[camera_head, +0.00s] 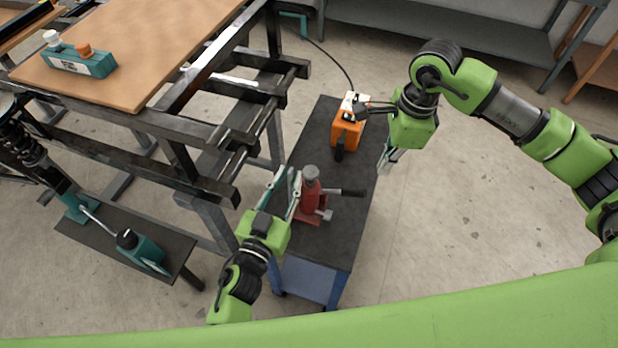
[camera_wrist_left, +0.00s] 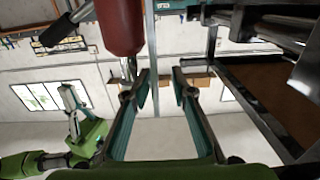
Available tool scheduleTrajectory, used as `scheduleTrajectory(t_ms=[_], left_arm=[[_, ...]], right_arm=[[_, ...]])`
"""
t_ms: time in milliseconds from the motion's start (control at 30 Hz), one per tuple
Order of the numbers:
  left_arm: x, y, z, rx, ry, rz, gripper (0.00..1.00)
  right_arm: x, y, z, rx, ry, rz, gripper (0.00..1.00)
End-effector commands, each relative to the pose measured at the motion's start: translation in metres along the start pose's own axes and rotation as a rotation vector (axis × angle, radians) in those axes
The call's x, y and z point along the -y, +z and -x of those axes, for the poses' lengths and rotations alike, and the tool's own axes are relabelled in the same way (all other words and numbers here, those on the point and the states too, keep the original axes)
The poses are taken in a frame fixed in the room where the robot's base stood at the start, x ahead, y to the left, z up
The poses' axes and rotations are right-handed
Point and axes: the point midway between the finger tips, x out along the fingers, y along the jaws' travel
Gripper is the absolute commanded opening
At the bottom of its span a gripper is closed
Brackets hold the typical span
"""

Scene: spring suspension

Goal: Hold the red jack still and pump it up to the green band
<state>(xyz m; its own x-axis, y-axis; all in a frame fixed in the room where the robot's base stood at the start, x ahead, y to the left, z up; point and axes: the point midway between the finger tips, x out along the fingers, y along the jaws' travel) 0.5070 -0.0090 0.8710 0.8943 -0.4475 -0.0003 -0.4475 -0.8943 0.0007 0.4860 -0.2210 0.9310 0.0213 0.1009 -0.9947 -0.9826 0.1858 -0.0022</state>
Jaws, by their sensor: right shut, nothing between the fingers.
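The red jack (camera_head: 309,196) stands upright on the dark cart top, with a grey cap and a dark lever (camera_head: 348,193) reaching right. I cannot make out a green band. My left gripper (camera_head: 286,172) is open just left of the jack, its nearer finger close beside the body; I cannot tell if they touch. In the left wrist view, the jack (camera_wrist_left: 120,28) shows above the left fingertip, outside the gap between the fingers (camera_wrist_left: 158,90), which is empty. My right gripper (camera_head: 385,168) is shut and empty, above the cart's right edge, behind and right of the lever.
An orange unit (camera_head: 347,132) with a cable stands at the cart's far end. A dark metal frame with a wooden top (camera_head: 130,50) is left of the cart (camera_head: 318,252). A low bench with a teal device (camera_head: 146,252) stands lower left. Floor right of the cart is clear.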

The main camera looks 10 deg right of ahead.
Motion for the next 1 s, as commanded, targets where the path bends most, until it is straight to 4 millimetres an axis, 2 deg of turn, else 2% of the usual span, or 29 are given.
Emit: scheduleTrajectory(t_ms=[367,467,800,1000], left_arm=[[-0.002,0.001,0.007,0.002,0.003,0.000,0.24],[-0.001,0.002,0.020,0.003,0.003,0.002,0.24],[0.000,0.002,0.088,0.005,0.001,0.002,0.24],[0.000,0.002,0.113,0.004,0.000,0.001,0.24]], right_arm=[[0.000,0.000,0.000,0.000,0.000,0.000,0.00],[0.000,0.000,0.000,0.000,0.000,0.000,0.00],[0.000,0.000,0.000,0.000,0.000,0.000,0.00],[0.000,0.000,0.000,0.000,0.000,0.000,0.00]])
